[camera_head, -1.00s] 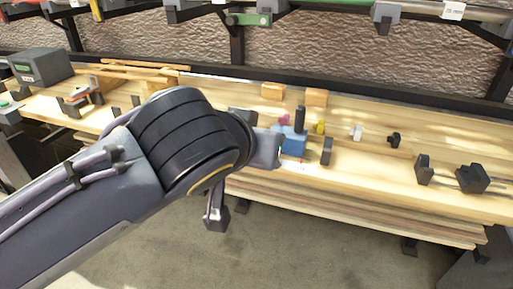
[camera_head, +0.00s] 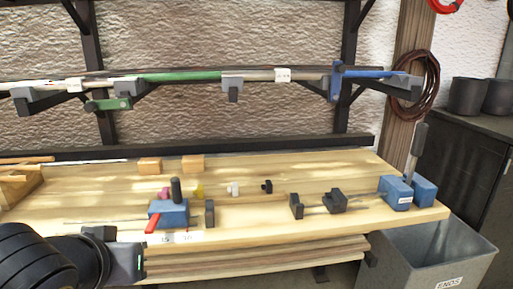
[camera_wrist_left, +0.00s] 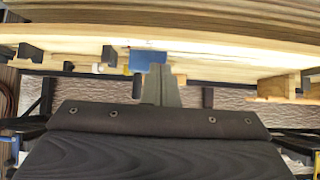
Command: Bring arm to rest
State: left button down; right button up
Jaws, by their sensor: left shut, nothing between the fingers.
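My left arm (camera_head: 38,262) comes in at the lower left of the head view. Its gripper (camera_head: 126,260) is in front of the wooden bench's near edge, below and left of a blue clamp (camera_head: 168,213). In the left wrist view the fingers of my left gripper (camera_wrist_left: 160,86) are together with nothing between them. That view is upside down, with the bench edge (camera_wrist_left: 230,45) along the top. A blue block (camera_wrist_left: 148,60) shows just beyond the fingertips there, apparently apart from them. My right gripper is not in view.
A grey bin (camera_head: 430,262) stands at the right.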

pick_arm(q)
jog(key=s+d+f+g+h, duration=0.1)
jog(key=s+f+g+h, duration=0.2)
jog(key=f, duration=0.7)
jog(key=s+d+f+g+h, duration=0.1)
jog(key=s+d+f+h, duration=0.15)
jog(key=s+f, duration=0.6)
jog(key=w+a+r+p, duration=0.1)
jog(key=w+r+p, duration=0.2)
jog(key=r+p, duration=1.5)
jog(key=shift+r+p, duration=0.4)
jog(key=shift+p, duration=0.7)
